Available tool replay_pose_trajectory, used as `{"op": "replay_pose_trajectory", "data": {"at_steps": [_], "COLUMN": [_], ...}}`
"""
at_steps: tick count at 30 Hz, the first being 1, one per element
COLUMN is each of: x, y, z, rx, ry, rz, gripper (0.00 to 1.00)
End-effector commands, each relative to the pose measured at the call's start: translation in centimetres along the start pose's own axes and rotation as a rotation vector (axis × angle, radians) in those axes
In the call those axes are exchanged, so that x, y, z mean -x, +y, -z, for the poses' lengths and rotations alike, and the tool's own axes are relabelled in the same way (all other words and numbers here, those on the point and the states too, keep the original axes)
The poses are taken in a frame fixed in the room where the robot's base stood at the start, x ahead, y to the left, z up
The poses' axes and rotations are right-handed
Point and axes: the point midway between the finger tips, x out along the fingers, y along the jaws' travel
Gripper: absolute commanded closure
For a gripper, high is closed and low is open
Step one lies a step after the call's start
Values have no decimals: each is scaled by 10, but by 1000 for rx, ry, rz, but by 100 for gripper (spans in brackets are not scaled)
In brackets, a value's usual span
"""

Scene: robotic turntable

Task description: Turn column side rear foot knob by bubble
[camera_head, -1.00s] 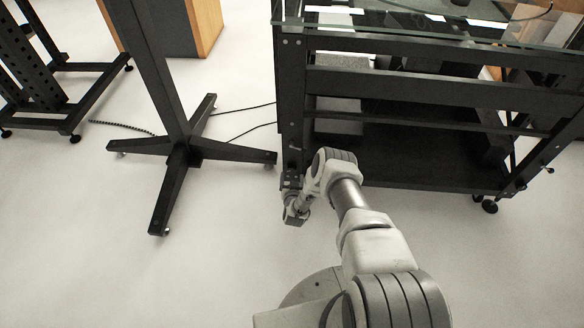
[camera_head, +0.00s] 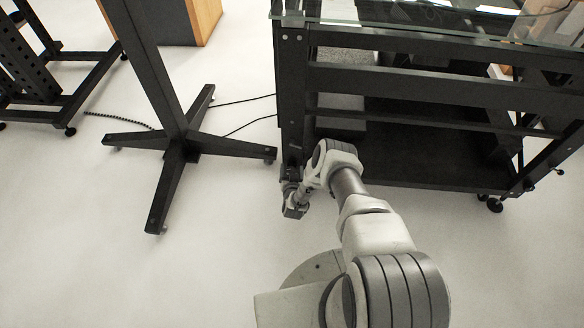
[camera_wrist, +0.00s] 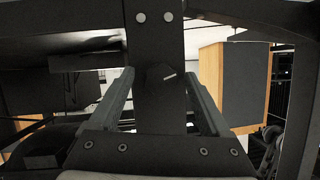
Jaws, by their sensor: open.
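My gripper (camera_wrist: 158,76) is open in the wrist view, with one finger on each side of a dark knob (camera_wrist: 160,77) that carries a short white mark. The knob sits in front of a black upright post (camera_wrist: 158,38) with two bolts near its top. I cannot tell whether the fingers touch the knob. In the head view my gripper (camera_head: 290,175) is low at the near left corner leg of the black frame (camera_head: 400,82), and my arm hides part of that corner. I cannot make out a bubble level in either view.
A black column on a cross-shaped base (camera_head: 178,150) stands left of the frame, with cables on the floor behind it. A wood-sided box (camera_head: 207,18) stands behind; it also shows in the wrist view (camera_wrist: 247,85). The floor in front is clear.

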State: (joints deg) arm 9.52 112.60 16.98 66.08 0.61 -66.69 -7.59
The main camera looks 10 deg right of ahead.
Motion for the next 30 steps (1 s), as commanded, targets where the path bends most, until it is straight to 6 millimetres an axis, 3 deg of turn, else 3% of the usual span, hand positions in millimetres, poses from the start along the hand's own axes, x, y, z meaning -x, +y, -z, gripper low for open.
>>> {"op": "replay_pose_trajectory", "data": {"at_steps": [8, 9, 22, 30], "x": [0, 0, 0, 0], "y": [0, 0, 0, 0], "z": [0, 0, 0, 0], "rx": [0, 0, 0, -20], "ry": [0, 0, 0, 1], "rz": [0, 0, 0, 10], "gripper": [19, 23, 100, 100]}}
